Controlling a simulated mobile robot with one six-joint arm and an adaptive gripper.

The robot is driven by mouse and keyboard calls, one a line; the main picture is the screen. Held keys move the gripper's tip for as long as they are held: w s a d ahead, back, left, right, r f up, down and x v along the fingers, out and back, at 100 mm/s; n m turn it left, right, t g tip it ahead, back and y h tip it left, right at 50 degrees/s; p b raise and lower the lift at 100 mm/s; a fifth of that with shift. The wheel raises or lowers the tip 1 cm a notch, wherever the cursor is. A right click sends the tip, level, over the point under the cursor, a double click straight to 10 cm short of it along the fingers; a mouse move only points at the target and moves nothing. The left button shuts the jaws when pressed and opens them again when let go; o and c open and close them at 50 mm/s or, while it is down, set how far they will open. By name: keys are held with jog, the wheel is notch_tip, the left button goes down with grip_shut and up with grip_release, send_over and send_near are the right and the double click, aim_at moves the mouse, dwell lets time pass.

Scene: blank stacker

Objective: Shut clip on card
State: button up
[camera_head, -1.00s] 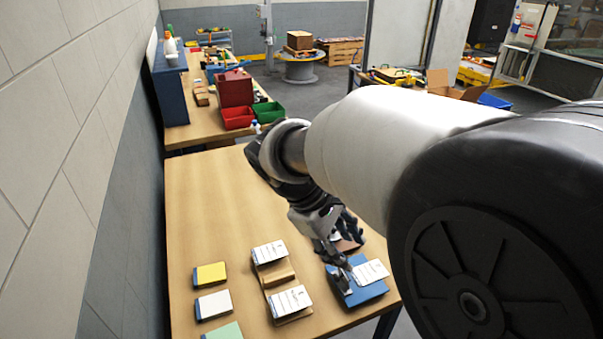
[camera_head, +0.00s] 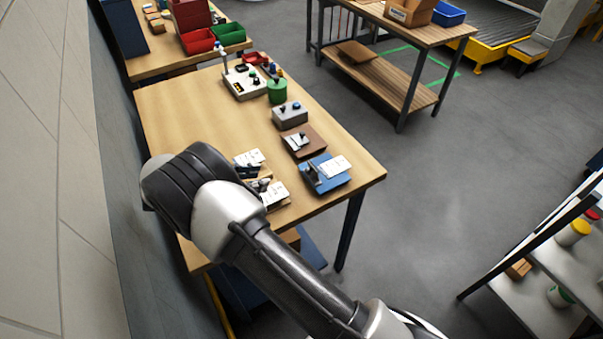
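A blue block (camera_head: 330,185) sits near the right front edge of the table. A white printed card (camera_head: 335,167) lies on it, beside a dark grey clip (camera_head: 311,176). Whether the clip's jaw is open or shut is too small to tell. Two more white printed cards, an upper one (camera_head: 249,157) and a lower one (camera_head: 274,195), lie left of the blue block. My gripper (camera_head: 262,185) shows only in small part between these two cards, left of the blue block and apart from it. My arm hides the rest, so its fingers are unclear.
A brown block (camera_head: 312,147) with a dark fitting, a grey box (camera_head: 290,116), a green cylinder (camera_head: 277,92) and a white control box (camera_head: 243,83) stand farther back. My arm covers the table's front left. The table's (camera_head: 190,115) back left is bare.

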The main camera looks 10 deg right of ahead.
aim_at(306, 172)
jog(key=b+x, duration=0.1)
jog(key=x, duration=1.5)
jog(key=shift+d+f+b, duration=0.1)
jog(key=shift+f+b, duration=0.05)
jog(key=shift+b, duration=0.15)
jog(key=shift+c, duration=0.3)
grip_shut()
